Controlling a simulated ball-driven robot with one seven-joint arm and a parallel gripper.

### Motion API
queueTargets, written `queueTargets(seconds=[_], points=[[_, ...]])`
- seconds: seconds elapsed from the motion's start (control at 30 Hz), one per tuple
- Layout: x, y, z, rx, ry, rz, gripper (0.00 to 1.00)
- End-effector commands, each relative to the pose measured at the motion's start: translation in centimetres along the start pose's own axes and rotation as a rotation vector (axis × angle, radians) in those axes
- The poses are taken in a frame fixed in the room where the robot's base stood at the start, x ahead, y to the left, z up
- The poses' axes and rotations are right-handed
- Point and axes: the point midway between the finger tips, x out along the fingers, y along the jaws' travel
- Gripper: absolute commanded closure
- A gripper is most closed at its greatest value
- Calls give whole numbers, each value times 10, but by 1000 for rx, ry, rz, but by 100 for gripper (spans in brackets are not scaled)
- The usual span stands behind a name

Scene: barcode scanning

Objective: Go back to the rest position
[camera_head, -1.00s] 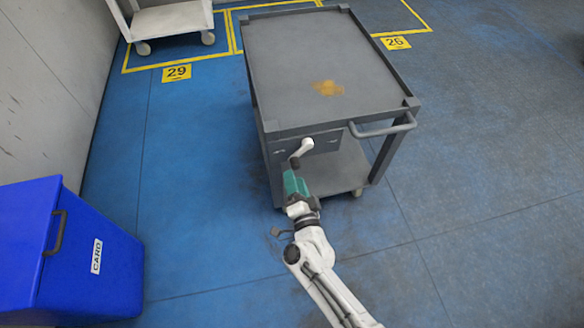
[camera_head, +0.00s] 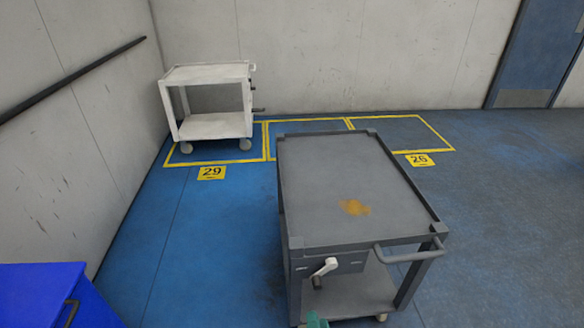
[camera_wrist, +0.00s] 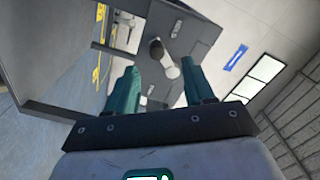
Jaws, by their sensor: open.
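In the head view only a teal tip of my gripper (camera_head: 317,320) shows at the bottom edge, in front of the grey cart (camera_head: 345,180). In the wrist view my gripper (camera_wrist: 163,68) has its two teal fingers apart, with nothing held between them. A white device with a dark end (camera_head: 324,267) is on the front panel of the grey cart. It also shows in the wrist view (camera_wrist: 171,71), beyond the gap between the fingers. The rest of my arm is out of view.
The grey cart's top is bare except for an orange-brown stain (camera_head: 354,207). A white cart (camera_head: 212,127) stands at the back left by the wall. A blue bin (camera_head: 45,295) is at the lower left.

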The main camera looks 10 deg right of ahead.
Motion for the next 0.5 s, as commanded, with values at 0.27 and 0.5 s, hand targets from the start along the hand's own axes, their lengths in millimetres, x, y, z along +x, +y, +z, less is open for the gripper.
queueTargets(seconds=[0.27, 0.5], points=[[1, -16, 4, -82, -159, -39, 47], [-21, -27, 3, -305, -481, -43, 47]])
